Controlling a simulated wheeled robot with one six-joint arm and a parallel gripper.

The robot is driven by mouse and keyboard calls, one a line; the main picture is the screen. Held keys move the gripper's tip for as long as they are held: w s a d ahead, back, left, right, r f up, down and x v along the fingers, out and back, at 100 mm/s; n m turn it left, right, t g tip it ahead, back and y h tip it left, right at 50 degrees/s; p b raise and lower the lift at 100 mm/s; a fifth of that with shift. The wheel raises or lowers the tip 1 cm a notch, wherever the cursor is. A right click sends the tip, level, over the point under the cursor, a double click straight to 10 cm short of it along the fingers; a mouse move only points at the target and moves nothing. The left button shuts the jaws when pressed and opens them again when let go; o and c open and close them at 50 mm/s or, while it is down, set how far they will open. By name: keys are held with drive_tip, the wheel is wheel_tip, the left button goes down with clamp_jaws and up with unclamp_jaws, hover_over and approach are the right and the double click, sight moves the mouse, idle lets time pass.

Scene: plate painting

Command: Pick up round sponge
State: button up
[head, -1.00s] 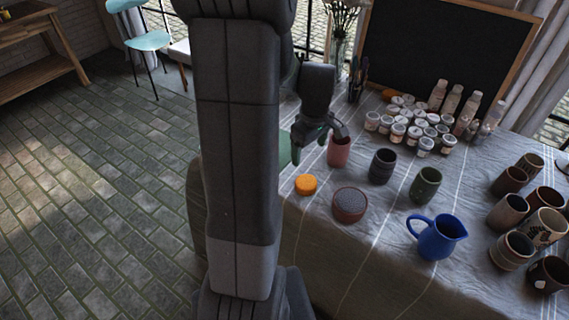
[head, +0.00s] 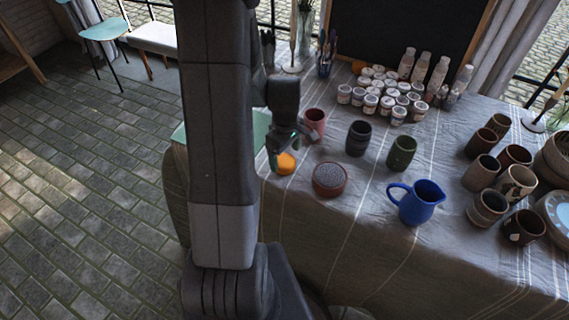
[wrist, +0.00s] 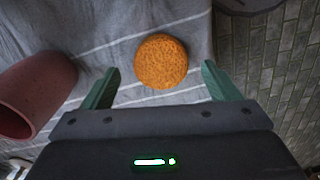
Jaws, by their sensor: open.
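The round sponge (head: 285,164) is orange and lies on the cloth-covered table near its left edge. In the wrist view the sponge (wrist: 160,61) lies flat on the striped cloth, ahead of the gap between my fingers. My gripper (wrist: 157,88) is open and empty, with one green finger to each side of that gap. In the head view my gripper (head: 290,151) hangs just above and behind the sponge and hides part of it.
A pink cup (head: 315,122) stands close to my gripper; it also shows in the wrist view (wrist: 38,92). A round reddish dish (head: 329,180), a dark cup (head: 358,138), a green cup (head: 401,152) and a blue jug (head: 416,203) stand to the right. Paint jars fill the back.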

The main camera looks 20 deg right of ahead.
sight(284, 160)
drive_tip(key=shift+a+f, duration=0.1)
drive_tip(key=shift+f, duration=1.6)
drive_tip(key=c, duration=1.1)
drive_tip(key=shift+o, duration=0.2)
drive_tip(key=shift+r, duration=0.1)
wheel_tip(284, 160, up, 10)
drive_tip(key=shift+f, duration=0.1)
